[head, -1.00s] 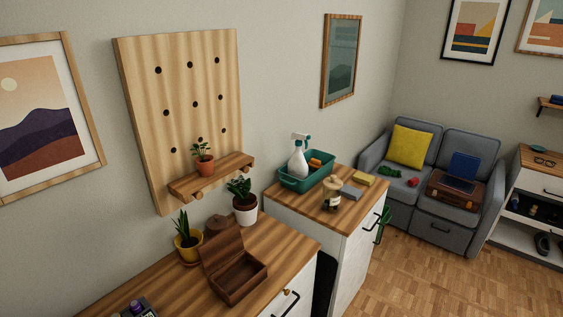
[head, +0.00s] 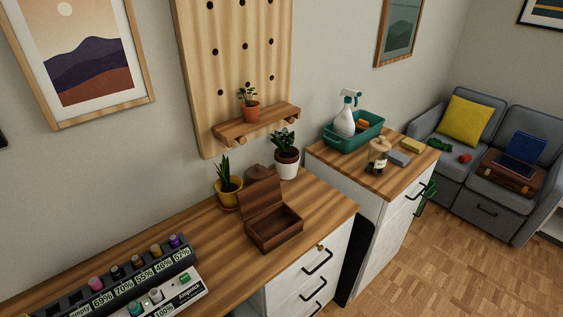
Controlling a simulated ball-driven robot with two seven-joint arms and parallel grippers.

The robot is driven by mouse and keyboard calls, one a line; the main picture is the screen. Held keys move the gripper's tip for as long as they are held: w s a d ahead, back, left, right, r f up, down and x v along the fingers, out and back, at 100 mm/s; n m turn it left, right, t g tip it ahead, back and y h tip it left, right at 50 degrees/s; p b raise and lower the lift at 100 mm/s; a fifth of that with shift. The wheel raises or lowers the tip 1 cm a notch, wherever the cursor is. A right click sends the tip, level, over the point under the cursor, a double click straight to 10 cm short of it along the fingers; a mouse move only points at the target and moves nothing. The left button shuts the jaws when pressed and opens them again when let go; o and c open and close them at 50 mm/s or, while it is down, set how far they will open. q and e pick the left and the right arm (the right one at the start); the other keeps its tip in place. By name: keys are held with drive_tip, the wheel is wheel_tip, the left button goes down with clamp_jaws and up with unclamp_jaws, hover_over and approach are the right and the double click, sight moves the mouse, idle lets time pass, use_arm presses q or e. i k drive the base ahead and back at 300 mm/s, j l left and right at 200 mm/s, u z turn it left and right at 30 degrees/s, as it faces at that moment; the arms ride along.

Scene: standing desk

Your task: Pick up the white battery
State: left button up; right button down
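A dark charger rack (head: 72,299) stands on the desk at the lower left, with percent readouts along its front. Several batteries stand in it, with pink, black, brown, yellow and purple tops. In front of it is a pale unit (head: 190,291) lettered "Ampelix", with teal, greyish-white and green round tops. The greyish-white top (head: 155,295) may be the white battery, but it is too small to be sure. The lower left of this equipment is cut off by the picture edge. Neither of my grippers is in view.
An open wooden box (head: 272,228) stands on the desk (head: 212,245), right of the charger. A yellow-potted plant (head: 229,190) and a white-potted plant (head: 286,163) stand behind it. A second cabinet holds a teal caddy (head: 354,137). Bare desk lies between charger and box.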

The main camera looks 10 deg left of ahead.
sight(156, 297)
drive_tip(key=u, duration=1.75)
